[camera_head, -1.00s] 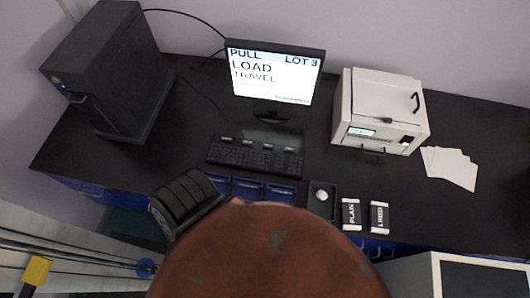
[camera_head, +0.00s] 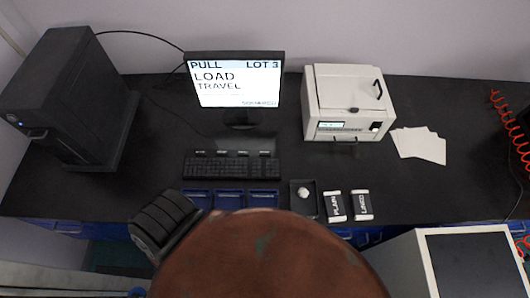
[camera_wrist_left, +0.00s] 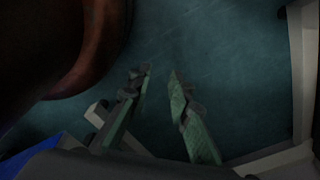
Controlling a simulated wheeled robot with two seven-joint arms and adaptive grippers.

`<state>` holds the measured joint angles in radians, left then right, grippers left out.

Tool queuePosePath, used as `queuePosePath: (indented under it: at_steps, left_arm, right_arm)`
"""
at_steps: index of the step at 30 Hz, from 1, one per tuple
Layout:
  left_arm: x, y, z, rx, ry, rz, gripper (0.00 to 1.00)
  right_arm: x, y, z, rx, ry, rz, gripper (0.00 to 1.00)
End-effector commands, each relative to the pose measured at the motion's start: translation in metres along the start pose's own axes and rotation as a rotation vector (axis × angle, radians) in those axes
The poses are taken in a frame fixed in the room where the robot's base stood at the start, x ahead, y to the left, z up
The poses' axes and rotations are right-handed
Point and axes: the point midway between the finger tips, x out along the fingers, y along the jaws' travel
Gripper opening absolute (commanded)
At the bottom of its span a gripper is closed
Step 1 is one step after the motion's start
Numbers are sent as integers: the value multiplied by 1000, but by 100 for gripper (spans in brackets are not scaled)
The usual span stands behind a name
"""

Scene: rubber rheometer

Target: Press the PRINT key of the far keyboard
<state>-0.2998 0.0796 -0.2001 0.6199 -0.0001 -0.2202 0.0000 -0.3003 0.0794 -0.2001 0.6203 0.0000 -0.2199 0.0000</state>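The black keyboard (camera_head: 231,165) lies on the dark bench in front of the monitor (camera_head: 235,82). Small labelled keys run along its back edge; their lettering is too small to read. The monitor shows PULL, LOT 3, LOAD and TRAVEL. No gripper shows in the head view. In the left wrist view my left gripper (camera_wrist_left: 160,78) has its two fingers apart with nothing between them, over a dark teal floor, away from the keyboard. My right gripper is not in view.
Blue trays (camera_head: 230,198), a small black tray with a pale ball (camera_head: 303,192) and two labelled blocks (camera_head: 347,205) line the front edge. A black tower (camera_head: 70,95) stands left; a white machine (camera_head: 348,100) and papers (camera_head: 418,144) are right. A red coiled cord (camera_head: 513,130) hangs far right.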

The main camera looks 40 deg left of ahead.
Motion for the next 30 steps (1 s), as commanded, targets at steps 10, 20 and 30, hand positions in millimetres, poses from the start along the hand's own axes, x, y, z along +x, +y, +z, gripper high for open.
queuePosePath:
  at_steps: [10,20,30]
  left_arm:
    - [0,0,0,0,0,0,0]
    - [0,0,0,0,0,0,0]
    - [0,0,0,0,0,0,0]
  right_arm:
    - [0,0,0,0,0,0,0]
    - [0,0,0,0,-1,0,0]
    - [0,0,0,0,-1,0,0]
